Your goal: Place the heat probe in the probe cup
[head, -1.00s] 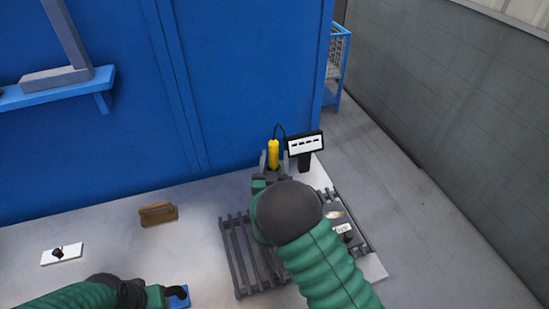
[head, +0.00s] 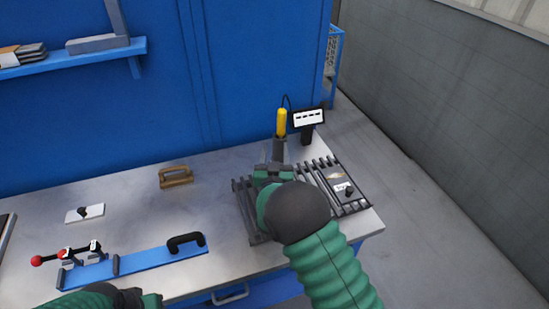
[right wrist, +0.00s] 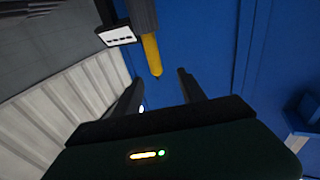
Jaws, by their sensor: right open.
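The heat probe (head: 282,122) shows as a yellow handle with a thin black cable, standing upright at the back of the table. Its lower end is inside a dark grey cylinder, apparently the probe cup (head: 279,149). In the right wrist view the yellow probe (right wrist: 151,56) and grey cylinder (right wrist: 142,15) appear upside down, beyond my fingertips. My right gripper (head: 274,164) is open and empty, in front of the cylinder and clear of the probe. My left gripper (head: 150,300) is at the bottom edge, mostly cut off, and its jaws cannot be made out.
A small display (head: 309,118) stands right of the probe. Dark slatted racks (head: 320,170) lie below my right arm. The middle of the table is clear.

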